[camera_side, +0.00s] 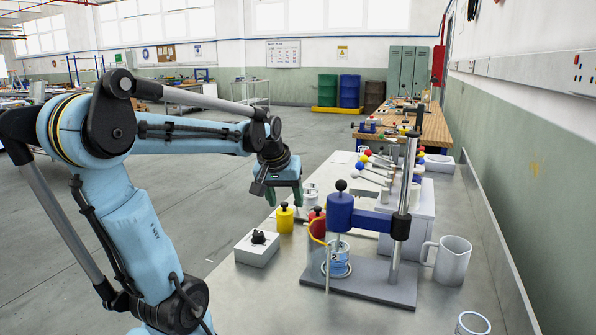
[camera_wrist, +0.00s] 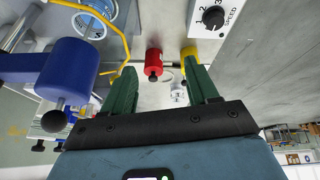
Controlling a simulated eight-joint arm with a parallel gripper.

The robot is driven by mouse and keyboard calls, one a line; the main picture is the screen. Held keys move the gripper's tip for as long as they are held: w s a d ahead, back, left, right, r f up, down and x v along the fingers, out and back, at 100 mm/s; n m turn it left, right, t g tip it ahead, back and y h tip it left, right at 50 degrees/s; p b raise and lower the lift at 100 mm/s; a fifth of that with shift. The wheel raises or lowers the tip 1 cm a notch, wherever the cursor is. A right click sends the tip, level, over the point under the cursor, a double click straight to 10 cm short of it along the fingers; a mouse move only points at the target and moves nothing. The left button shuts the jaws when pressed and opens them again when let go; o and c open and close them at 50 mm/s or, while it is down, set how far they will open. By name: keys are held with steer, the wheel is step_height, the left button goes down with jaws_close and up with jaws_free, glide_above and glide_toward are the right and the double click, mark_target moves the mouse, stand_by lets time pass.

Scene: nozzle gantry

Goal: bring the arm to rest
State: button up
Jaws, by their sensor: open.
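My gripper (camera_side: 284,200) hangs in the air over the bench, its two green fingers pointing down and spread apart. In the wrist view my gripper (camera_wrist: 160,68) is open, and nothing is held between the fingers. A red canister (camera_wrist: 154,62) and a yellow canister (camera_wrist: 188,55) with black knobs show beyond the fingertips, apart from them.
The nozzle gantry has a blue head (camera_side: 340,212), a metal column (camera_side: 405,190) and a grey base (camera_side: 372,284). A white speed-dial box (camera_side: 257,249) is at left, a white mug (camera_side: 453,262) at right.

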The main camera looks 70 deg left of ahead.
steer(key=w+d+f+m+t+h, duration=0.1)
steer(key=d+m, duration=0.4)
steer(key=d, duration=0.7)
steer(key=w+d+f+m+t+h, duration=0.1)
steer(key=d+m, duration=0.5)
steer(key=d, duration=0.7)
step_height(320, 180, down, 2)
steer(key=shift+w+d+t+h, duration=0.3)
steer(key=shift+t+h, duration=0.4)
steer(key=shift+t, duration=0.2)
steer(key=shift+a, duration=0.1)
